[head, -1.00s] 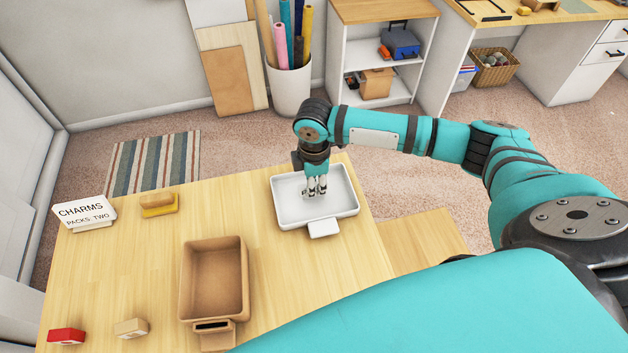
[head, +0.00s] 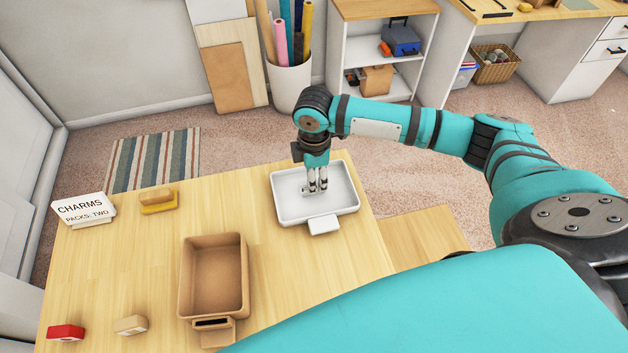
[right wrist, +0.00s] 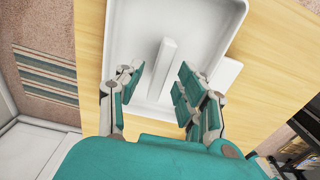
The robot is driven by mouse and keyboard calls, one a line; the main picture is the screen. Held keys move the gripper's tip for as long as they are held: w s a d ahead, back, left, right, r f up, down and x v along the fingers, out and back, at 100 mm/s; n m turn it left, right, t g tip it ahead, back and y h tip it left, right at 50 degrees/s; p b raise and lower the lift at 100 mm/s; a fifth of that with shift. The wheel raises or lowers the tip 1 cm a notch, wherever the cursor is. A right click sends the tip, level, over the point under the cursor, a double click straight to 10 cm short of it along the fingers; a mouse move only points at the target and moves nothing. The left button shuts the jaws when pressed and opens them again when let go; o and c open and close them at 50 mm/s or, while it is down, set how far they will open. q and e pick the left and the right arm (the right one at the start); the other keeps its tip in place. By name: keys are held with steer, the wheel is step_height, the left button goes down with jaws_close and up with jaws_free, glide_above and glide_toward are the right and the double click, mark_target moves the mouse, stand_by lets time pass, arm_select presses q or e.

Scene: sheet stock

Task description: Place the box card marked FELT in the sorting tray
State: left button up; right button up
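A white tray (head: 283,208) with a front tab lies at the table's far right side. My right gripper (head: 316,190) points down over its inside. In the right wrist view the right gripper (right wrist: 158,88) has its fingers spread, with a gap between them. A narrow pale card-like piece (right wrist: 157,68) is in the tray (right wrist: 212,25), between and just beyond the fingertips, apart from both fingers as far as I can see. No lettering on it is readable, so I cannot confirm FELT. My left gripper is not in view.
A brown open box (head: 214,280) with a front slot stands left of the tray. A CHARMS sign (head: 84,209), a yellow-based block (head: 158,201), a red block (head: 66,333) and a tan block (head: 131,325) stand on the table (head: 130,260). The table's middle left is clear.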

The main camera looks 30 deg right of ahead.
step_height(320, 180, up, 10)
steer(key=b, duration=0.2)
steer(key=shift+r, duration=0.25)
steer(key=shift+f, duration=0.1)
